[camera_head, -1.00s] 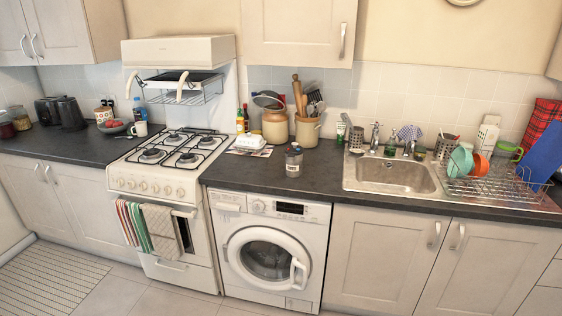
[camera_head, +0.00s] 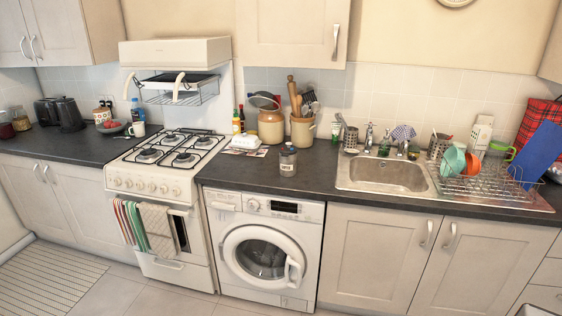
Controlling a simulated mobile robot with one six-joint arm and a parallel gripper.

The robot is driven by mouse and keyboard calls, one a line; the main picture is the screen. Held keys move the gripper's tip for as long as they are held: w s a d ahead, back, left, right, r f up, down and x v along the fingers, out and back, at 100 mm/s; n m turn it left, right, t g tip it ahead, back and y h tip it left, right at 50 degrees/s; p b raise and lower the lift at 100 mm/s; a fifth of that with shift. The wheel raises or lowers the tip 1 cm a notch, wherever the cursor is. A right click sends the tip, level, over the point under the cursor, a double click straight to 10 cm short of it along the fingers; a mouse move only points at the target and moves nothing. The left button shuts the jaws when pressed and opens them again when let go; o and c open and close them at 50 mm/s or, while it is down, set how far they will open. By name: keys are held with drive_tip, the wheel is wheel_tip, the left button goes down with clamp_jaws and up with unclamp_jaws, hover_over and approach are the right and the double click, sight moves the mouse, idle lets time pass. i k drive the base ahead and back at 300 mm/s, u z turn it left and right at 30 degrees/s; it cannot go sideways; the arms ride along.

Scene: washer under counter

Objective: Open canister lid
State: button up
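A small grey canister (camera_head: 288,162) with a pale label on its front stands upright on the dark counter, above the washing machine. Its top appears covered by a lid (camera_head: 288,148), but it is too small to tell details. Nothing touches the canister. My gripper is not in view.
The washing machine (camera_head: 264,252) is under the counter, its door shut. A stove (camera_head: 165,182) is to the left and a sink (camera_head: 388,174) to the right. Behind the canister stand a crock (camera_head: 271,127), a utensil pot (camera_head: 303,131) and a white butter dish (camera_head: 245,142). The counter (camera_head: 318,170) right of the canister is clear.

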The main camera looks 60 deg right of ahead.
sight(286, 152)
drive_tip(key=z, duration=0.05)
drive_tip(key=i, duration=1)
drive_tip(key=u, duration=0.05)
